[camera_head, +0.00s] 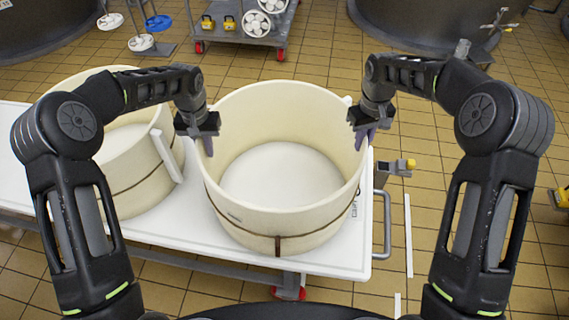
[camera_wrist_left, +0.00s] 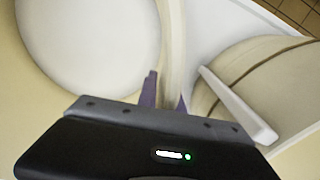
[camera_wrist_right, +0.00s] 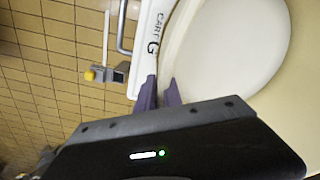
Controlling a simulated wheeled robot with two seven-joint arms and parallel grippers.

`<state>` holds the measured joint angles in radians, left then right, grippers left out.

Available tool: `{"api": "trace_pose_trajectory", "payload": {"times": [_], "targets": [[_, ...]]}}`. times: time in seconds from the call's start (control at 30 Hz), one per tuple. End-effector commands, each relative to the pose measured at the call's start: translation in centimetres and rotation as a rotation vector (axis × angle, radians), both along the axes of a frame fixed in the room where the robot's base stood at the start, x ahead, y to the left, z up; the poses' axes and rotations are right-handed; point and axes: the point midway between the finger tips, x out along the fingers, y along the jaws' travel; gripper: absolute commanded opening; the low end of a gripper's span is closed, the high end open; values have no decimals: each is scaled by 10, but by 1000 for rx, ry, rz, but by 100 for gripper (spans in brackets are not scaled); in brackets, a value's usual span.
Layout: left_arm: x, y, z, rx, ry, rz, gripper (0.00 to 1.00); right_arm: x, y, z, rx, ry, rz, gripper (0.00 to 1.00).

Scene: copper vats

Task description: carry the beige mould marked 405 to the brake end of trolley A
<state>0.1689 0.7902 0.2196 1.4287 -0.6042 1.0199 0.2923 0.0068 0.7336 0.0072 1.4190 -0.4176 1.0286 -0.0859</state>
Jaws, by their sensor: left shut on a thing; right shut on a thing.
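A large round beige mould (camera_head: 278,245), open at the top, is on the white top of a cart (camera_head: 345,262), mostly right of centre; I cannot tell whether it touches the top. I can read no 405 on it. My left gripper (camera_head: 206,145) is shut on its left rim, which passes between the fingers in the left wrist view (camera_wrist_left: 166,90). My right gripper (camera_head: 364,138) is shut on its right rim, also in the right wrist view (camera_wrist_right: 160,93). The cart top reads CART G in the right wrist view. No trolley marked A is readable.
A second beige mould (camera_head: 128,180) with a white upright bar stands close on the left. A metal handle (camera_head: 386,225) and a yellow-knobbed grey box (camera_head: 398,167) are at the cart's right end. A grey trolley (camera_head: 240,32) and dark vats stand behind. Tiled floor lies between.

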Motion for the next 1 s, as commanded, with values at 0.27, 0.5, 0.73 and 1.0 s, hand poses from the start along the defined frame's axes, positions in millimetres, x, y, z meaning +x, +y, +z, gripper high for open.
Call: {"api": "trace_pose_trajectory", "payload": {"times": [0.27, 0.5, 0.73, 1.0], "targets": [[0, 0, 0, 0, -1, 1, 0, 0, -1, 0, -1, -1, -1, 0], [1, 0, 2, 0, -4, 1, 0, 1, 0, 2, -1, -4, -1, 0], [1, 0, 10, 0, -4, 1, 0, 1, 0, 10, 0, -4, -1, 0], [1, 0, 34, 0, -3, 1, 0, 1, 0, 34, 0, -3, -1, 0]]}}
